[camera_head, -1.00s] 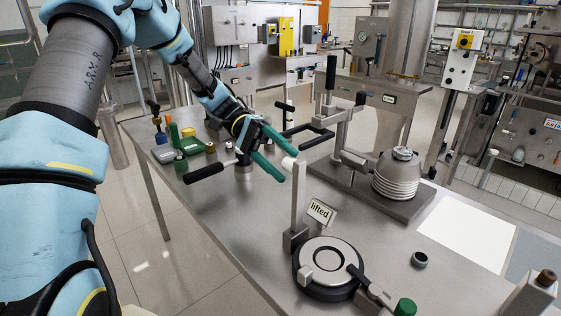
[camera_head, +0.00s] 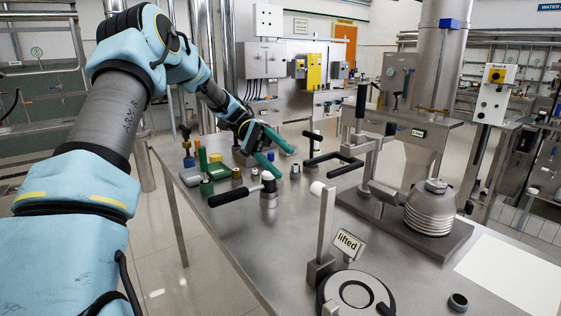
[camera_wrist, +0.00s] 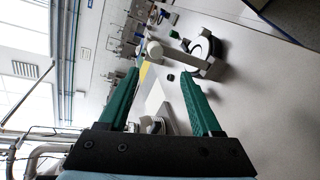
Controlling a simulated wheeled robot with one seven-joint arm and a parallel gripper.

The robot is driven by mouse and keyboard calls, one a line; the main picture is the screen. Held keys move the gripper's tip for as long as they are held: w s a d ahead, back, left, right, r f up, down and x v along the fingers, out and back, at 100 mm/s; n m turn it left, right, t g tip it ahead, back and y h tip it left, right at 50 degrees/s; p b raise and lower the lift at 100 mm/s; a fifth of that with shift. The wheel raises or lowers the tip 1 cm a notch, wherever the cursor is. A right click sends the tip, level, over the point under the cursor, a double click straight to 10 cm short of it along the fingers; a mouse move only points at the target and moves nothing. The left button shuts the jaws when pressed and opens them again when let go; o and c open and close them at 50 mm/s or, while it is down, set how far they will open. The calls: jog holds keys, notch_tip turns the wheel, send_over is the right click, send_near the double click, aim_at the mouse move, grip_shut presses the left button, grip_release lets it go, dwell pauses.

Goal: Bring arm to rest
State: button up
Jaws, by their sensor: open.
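My gripper (camera_head: 287,165) is open, with two green fingers spread apart and nothing between them. In the head view it is above the far left part of the steel bench (camera_head: 250,240), behind a black-handled lever (camera_head: 240,196) and an upright post with a white tip (camera_head: 317,188). The gripper also shows in the wrist view (camera_wrist: 160,73), with clear space between its fingertips. My blue and grey arm reaches in from the left of the head view.
A sign reading "lifted" (camera_head: 348,243) stands by a round disc fixture (camera_head: 356,295). A ribbed metal bowl stack (camera_head: 430,208) sits on a plate at the right. Several small coloured items and a green tray (camera_head: 220,172) are at the back left. A small dark ring (camera_head: 458,302) lies in front.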

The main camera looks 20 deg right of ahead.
jog(key=s+a+f+n+t+y, duration=0.1)
jog(key=a+f+n+t, duration=0.2)
jog(key=a, duration=0.6)
jog(key=s+a+f+n+t+y, duration=0.1)
jog(key=s+a+f+n+t, duration=0.1)
jog(key=a+t, duration=0.5)
jog(key=s+a+f+n+t+y, duration=0.1)
jog(key=a+f+n+t, duration=0.4)
jog(key=a, duration=0.8)
jog(key=shift+s+f+t+y, duration=0.25)
jog(key=shift+s+t+y, duration=0.15)
jog(key=shift+s+t, duration=0.2)
jog(key=shift+d, duration=0.1)
